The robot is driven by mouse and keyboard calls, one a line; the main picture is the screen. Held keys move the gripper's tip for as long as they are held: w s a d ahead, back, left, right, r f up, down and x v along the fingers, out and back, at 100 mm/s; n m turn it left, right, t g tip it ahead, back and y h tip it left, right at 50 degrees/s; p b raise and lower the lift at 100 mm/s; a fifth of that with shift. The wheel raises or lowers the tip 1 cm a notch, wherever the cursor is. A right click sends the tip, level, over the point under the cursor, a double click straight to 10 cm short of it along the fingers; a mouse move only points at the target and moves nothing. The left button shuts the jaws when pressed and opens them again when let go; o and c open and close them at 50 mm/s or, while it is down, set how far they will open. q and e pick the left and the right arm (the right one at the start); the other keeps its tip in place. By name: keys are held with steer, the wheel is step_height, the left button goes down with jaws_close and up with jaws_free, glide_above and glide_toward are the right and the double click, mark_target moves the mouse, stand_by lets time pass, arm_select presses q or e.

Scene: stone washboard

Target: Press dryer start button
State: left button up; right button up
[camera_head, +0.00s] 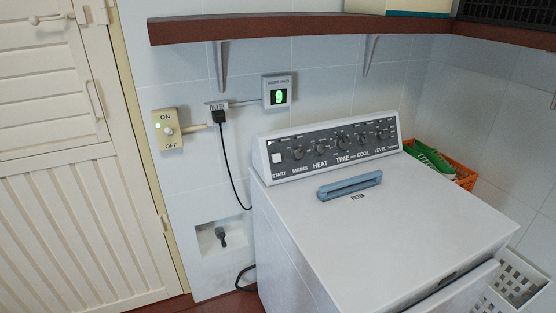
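A white dryer (400,230) stands in the middle right of the head view, with a dark control panel (330,147) along its back top edge. The start button (277,158) is a small pale square at the panel's left end, above the word START. Several dark knobs are lined up to its right, labelled MAINS, HEAT, TIME, COOL and LEVEL. A blue filter handle (349,185) lies on the dryer's top. The dryer's front door seems to stand ajar at the lower right. Neither of my grippers is in view.
A brown shelf (290,27) overhangs the dryer. An orange basket (464,174) and a white crate (517,281) stand right. A cream door (70,180) is left.

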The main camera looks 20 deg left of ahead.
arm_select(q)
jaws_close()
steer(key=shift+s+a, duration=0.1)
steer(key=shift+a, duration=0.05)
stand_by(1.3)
